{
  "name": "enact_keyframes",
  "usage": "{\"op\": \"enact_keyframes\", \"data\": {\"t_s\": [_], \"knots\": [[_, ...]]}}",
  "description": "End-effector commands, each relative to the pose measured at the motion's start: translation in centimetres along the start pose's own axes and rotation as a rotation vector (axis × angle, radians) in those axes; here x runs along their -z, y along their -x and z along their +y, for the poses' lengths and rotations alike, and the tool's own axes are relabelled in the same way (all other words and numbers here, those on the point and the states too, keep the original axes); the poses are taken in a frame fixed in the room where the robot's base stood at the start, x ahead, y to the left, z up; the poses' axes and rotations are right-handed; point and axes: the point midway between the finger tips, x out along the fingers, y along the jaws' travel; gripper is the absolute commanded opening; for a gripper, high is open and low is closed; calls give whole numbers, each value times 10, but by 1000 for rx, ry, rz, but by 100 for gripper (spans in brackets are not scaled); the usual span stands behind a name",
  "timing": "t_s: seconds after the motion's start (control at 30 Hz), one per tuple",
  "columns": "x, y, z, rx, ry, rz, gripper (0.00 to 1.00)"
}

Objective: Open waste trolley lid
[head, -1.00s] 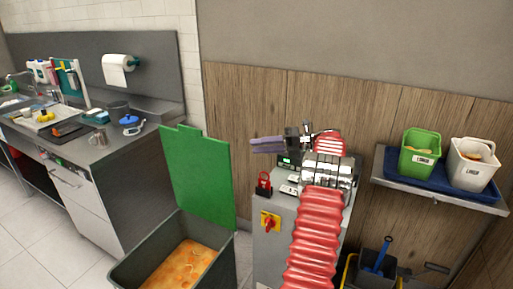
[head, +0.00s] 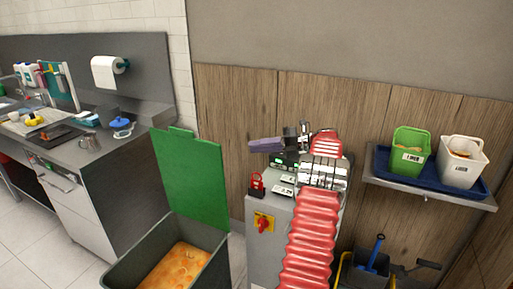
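The waste trolley (head: 213,262) is a dark grey bin at the lower middle left of the head view, holding orange contents (head: 175,265). Its green lid (head: 192,180) stands upright at the back of the bin, so the trolley is open. My arm, in a red ribbed sleeve, rises in front of the grey machine to the right of the trolley. My gripper (head: 266,146) is at the arm's top end, pointing left, above and to the right of the lid and apart from it in the picture. Its fingers are too small and edge-on to tell whether they are open.
A grey cabinet (head: 262,262) with a red-and-yellow switch (head: 263,223) and red padlock (head: 256,186) stands behind my arm. A shelf at right holds a blue tray (head: 382,170) with green (head: 410,150) and white (head: 462,160) bins. A steel counter (head: 75,155) stands at left.

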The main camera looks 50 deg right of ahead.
Motion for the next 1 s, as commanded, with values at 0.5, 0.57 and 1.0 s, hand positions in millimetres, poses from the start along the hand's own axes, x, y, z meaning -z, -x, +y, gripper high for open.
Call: {"op": "enact_keyframes", "data": {"t_s": [0.5,0.57,1.0], "knots": [[37,-15,-58,191,514,114,0],[47,-20,-62,218,594,158,0],[144,-77,-41,248,1257,659,0]]}}
